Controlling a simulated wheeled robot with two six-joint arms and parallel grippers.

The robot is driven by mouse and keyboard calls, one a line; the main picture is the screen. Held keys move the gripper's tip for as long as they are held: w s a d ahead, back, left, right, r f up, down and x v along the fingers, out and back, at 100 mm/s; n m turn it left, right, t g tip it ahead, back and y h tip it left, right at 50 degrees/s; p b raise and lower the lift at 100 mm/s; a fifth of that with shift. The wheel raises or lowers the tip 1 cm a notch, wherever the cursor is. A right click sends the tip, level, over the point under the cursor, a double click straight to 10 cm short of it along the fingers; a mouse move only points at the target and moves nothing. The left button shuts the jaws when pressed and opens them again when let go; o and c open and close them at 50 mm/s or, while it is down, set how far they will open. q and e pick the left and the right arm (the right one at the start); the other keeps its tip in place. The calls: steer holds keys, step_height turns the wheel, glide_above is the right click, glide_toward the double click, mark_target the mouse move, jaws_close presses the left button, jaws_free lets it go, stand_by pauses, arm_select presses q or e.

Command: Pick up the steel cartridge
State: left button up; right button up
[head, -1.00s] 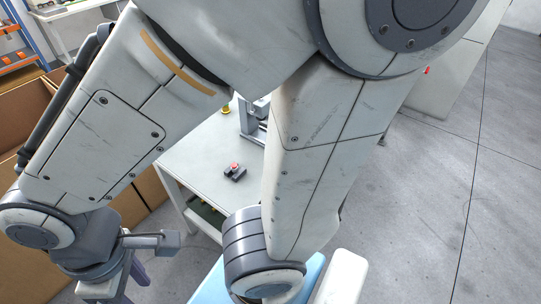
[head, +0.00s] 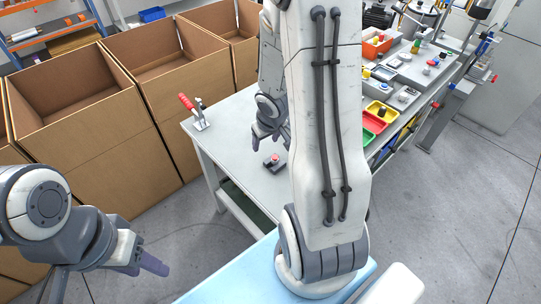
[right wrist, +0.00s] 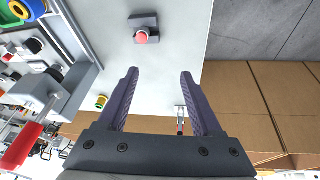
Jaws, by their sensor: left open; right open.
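I cannot single out the steel cartridge in either view; small items on the right part of the bench are partly hidden or too small to tell. My right gripper (head: 268,134) is over the near left part of the white table, close to a dark block with a red button (head: 273,161). In the right wrist view its two fingers (right wrist: 158,73) are apart with nothing between them, and the block (right wrist: 144,29) lies beyond the fingertips. My left gripper (head: 148,263) is open and empty at the lower left, away from the table.
A red-handled clamp (head: 193,108) stands at the table's left corner. Open cardboard boxes (head: 95,120) line the left. Red and yellow trays (head: 374,122) and several devices fill the bench at right. My right arm hides the table's middle.

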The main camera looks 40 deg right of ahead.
steer(key=m, duration=0.1)
glide_toward(275, 157)
steer(key=f+b, duration=0.2)
steer(key=d+f+b, duration=0.1)
steer(key=shift+w+y, duration=0.3)
steer(key=shift+w, duration=0.05)
steer(key=b+x, duration=0.2)
steer(key=x, duration=0.3)
steer(key=shift+w+a+f+b, duration=0.15)
steer(key=shift+w+f+b, duration=0.15)
steer(key=shift+b, duration=0.05)
jaws_close()
